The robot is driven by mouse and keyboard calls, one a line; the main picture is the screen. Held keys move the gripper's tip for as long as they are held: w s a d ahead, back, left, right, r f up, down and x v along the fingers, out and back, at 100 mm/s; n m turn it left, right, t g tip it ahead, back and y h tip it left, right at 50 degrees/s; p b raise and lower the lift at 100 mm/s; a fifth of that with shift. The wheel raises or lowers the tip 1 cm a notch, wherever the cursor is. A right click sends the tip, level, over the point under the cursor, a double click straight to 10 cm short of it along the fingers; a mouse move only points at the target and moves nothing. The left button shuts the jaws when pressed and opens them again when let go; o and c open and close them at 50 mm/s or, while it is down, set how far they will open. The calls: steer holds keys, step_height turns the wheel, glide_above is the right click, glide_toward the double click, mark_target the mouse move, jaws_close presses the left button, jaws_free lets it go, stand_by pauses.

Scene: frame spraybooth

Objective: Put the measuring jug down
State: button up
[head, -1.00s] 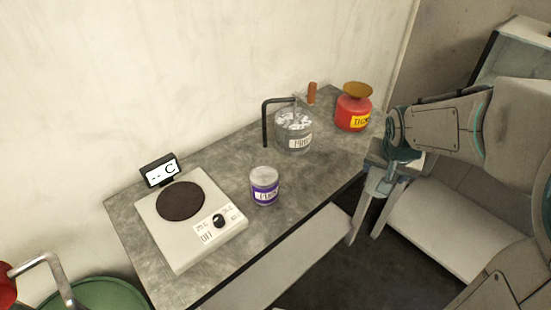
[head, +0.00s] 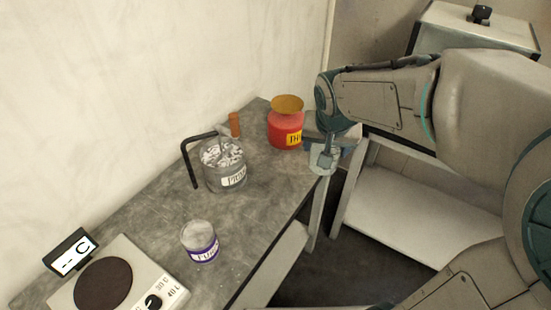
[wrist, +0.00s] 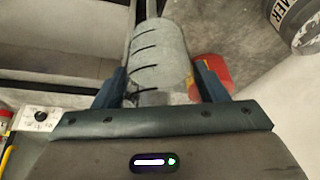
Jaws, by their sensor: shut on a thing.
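The measuring jug (wrist: 160,52) is a pale, see-through cylinder with dark graduation lines. In the wrist view it sits between the two dark fingers of my gripper (wrist: 161,86), which is shut on it. In the head view my gripper (head: 324,158) is at the right edge of the grey worktop (head: 258,190), just right of the red pot.
The red pot (head: 285,132) with a brown top stands close beside my gripper. A glass jar (head: 225,175) with a black bent handle, a purple-labelled tin (head: 200,242) and a hotplate (head: 125,275) are farther left. The worktop's front middle is clear. A white shelf (head: 400,195) is at right.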

steer(key=shift+w+a+f+p, duration=0.25)
steer(key=shift+w+a+f, duration=1)
steer(key=shift+f, duration=0.45)
steer(key=shift+w+a+f+p, duration=0.3)
steer(key=shift+w+a+f, duration=0.9)
steer(key=shift+f, duration=0.5)
steer(key=shift+w+a+f+p, duration=0.25)
steer(key=shift+w+a+f, duration=1)
steer(key=shift+f, duration=0.45)
steer(key=shift+w+d, duration=0.1)
steer(key=shift+d, duration=0.05)
steer(key=shift+f, duration=0.2)
steer(key=o, duration=1.1)
steer(key=shift+r, duration=0.1)
